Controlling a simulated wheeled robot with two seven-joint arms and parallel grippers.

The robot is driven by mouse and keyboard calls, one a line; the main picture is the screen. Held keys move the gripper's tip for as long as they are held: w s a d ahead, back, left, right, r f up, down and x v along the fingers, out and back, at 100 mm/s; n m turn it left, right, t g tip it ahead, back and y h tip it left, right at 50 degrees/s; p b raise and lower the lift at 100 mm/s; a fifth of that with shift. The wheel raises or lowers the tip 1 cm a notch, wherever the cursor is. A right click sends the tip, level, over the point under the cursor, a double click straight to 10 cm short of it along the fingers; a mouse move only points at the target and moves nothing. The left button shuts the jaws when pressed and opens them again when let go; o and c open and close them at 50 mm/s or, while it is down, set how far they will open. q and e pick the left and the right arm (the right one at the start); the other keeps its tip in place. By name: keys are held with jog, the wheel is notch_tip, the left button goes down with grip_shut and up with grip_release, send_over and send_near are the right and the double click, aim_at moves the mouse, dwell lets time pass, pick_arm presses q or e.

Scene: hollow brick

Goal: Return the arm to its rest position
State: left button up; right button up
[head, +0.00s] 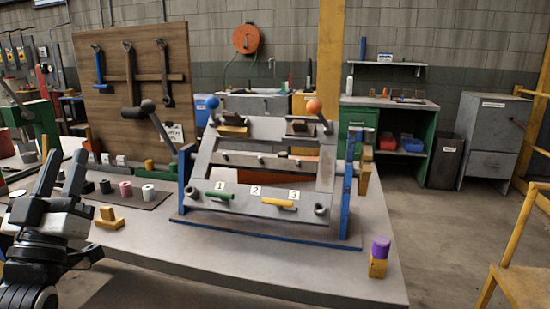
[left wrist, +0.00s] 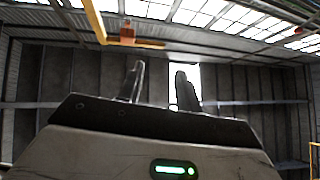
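My left gripper (head: 62,172) is at the left of the head view, raised over the left front part of the workbench. Its two fingers point up and stand apart with nothing visible between them. In the left wrist view the same gripper (left wrist: 158,85) shows two separated fingers against the far wall and roof, and it is empty. My right gripper is in neither view.
The workbench (head: 350,287) carries a grey fixture (head: 235,207) with numbered slots. Yellow pieces (head: 109,219) lie right of my left gripper. A wooden tool board (head: 140,60) stands behind.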

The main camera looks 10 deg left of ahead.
pick_arm(q)
jog(key=w+d+f+m+g+h+p, duration=0.1)
jog(key=d+f+g+h, duration=0.1)
jog(key=d+f, duration=0.35)
jog(key=w+d+f+m+g+h+p, duration=0.1)
jog(key=w+d+f+g+h, duration=0.15)
jog(key=f, duration=0.55)
jog(key=w+d+f+m+g+h, duration=0.1)
jog(key=d+f+m+g+h, duration=0.2)
jog(key=f, duration=0.4)
jog(key=s+d+f+m+g+h+p, duration=0.1)
jog(key=s+d+f+g, duration=0.3)
jog(key=s+d+f, duration=0.2)
jog(key=s+d+f+g+h+p, duration=0.1)
jog(key=s+d+f+g+h, duration=0.1)
jog(key=s+d+f, duration=0.5)
jog(key=d+f+g, duration=0.1)
jog(key=d+f, duration=0.2)
jog(key=f, duration=0.1)
jog(key=shift+d+m+g, duration=0.25)
jog(key=shift+m+g, duration=0.1)
jog(key=shift+m, duration=0.05)
